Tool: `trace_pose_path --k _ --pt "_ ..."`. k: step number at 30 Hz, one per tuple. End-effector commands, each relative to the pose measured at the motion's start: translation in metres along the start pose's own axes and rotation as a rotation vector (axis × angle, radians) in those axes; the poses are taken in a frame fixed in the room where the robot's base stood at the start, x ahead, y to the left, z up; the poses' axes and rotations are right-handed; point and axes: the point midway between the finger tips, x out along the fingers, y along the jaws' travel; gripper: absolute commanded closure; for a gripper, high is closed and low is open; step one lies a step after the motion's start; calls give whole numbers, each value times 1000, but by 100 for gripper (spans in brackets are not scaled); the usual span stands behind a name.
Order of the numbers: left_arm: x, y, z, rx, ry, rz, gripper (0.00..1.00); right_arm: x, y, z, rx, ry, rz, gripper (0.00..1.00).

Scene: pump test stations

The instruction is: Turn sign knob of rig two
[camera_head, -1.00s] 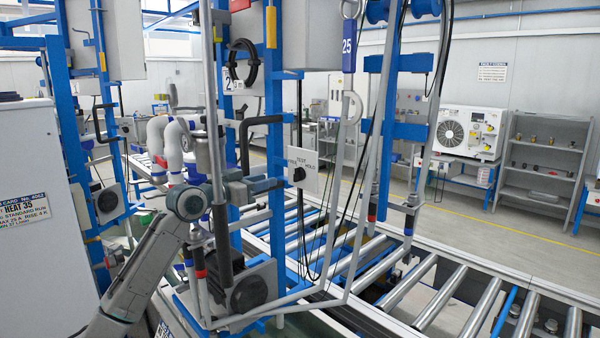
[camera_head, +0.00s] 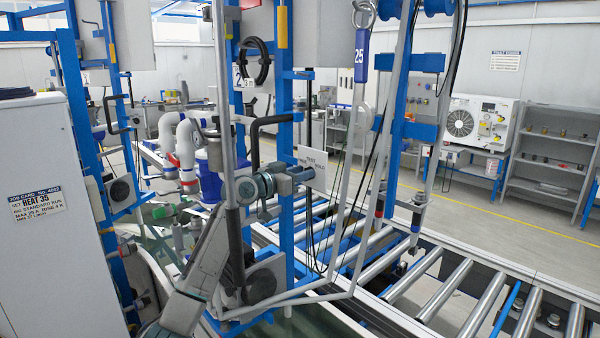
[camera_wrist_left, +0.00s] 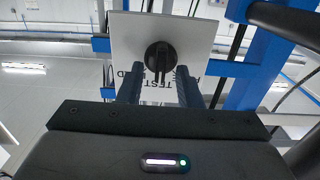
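The sign (camera_head: 314,158) is a white plate with black lettering including TEST, fixed to the blue frame of the rig. Its black round knob (camera_wrist_left: 158,54) has a bar-shaped grip that shows upright in the left wrist view. In the head view the knob is hidden by my gripper. My left gripper (camera_head: 304,173) is at the sign's lower left. In the left wrist view its two dark fingers (camera_wrist_left: 160,76) are open, one on each side of the knob's grip, with gaps showing on both sides. My right gripper is in neither view.
A black bent handle (camera_head: 268,125) sticks out just above my gripper. Blue uprights (camera_head: 285,110) and a grey pole (camera_head: 228,120) stand close to my arm. The roller conveyor (camera_head: 400,268) runs below. A white cabinet (camera_head: 50,250) stands at the left.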

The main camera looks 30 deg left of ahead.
Motion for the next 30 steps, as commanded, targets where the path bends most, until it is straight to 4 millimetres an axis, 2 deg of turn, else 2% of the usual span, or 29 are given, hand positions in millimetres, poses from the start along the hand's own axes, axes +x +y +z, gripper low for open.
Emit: trace_pose_path --k 2,6,11,20,30 --pt "0 0 0 0 0 0 72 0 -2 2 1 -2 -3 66" --pt "0 0 0 0 0 0 100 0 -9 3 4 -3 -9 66" --pt "0 0 0 -1 0 0 100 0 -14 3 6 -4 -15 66" --pt "0 -1 0 -68 0 0 100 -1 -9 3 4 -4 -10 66" --pt "0 -4 0 -320 0 0 100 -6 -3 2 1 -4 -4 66"
